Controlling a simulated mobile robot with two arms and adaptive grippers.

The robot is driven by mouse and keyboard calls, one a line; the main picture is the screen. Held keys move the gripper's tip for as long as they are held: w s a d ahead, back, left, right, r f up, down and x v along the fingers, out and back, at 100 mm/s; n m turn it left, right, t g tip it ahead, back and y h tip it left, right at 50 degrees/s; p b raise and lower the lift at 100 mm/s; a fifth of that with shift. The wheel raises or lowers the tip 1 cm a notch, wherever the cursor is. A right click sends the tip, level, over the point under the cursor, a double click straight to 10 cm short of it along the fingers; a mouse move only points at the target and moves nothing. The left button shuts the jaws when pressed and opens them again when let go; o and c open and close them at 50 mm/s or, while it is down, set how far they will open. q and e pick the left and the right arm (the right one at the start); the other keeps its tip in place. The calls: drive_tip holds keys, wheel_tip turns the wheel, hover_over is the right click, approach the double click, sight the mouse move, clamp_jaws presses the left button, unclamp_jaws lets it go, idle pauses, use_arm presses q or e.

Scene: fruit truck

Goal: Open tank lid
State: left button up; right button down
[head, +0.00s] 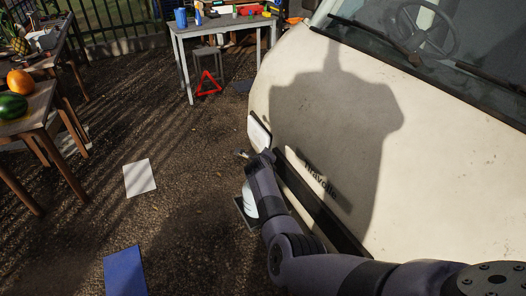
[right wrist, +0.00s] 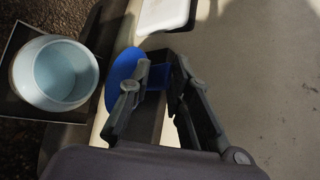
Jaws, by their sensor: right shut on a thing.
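My right gripper (right wrist: 155,95) is at the front of the cream truck, with its fingers closed on the grip of a blue round lid (right wrist: 123,70). The lid's disc sticks out on the left side of the fingers in the right wrist view. A white round tank (right wrist: 55,72) stands to the left with its top uncovered and its pale blue inside showing. The lid is apart from the tank's rim in that view. In the head view the tank (head: 249,201) is partly hidden behind my right arm. My left gripper is not in view.
The truck's front (head: 430,170) fills the right side, with a white headlight (right wrist: 163,14) close to the gripper. The tank stands on a dark square base (right wrist: 15,98). A blue mat (head: 125,271) and a white sheet (head: 139,178) lie on open gravel. Tables stand farther off.

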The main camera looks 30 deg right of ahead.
drive_tip(key=shift+s+d+p, duration=0.1)
drive_tip(key=shift+d+p, duration=0.2)
drive_tip(key=shift+d, duration=0.8)
drive_tip(key=shift+f, duration=0.1)
drive_tip(key=c, duration=1.8)
unclamp_jaws()
drive_tip(key=shift+c, duration=0.2)
drive_tip(key=shift+o, duration=0.4)
drive_tip(key=shift+d+f, duration=0.1)
drive_tip(key=shift+a+r, duration=0.25)
drive_tip(key=shift+r, duration=0.35)
wheel_tip(320, 180, up, 9)
drive_tip(key=shift+d, duration=0.25)
drive_tip(key=shift+f, duration=0.1)
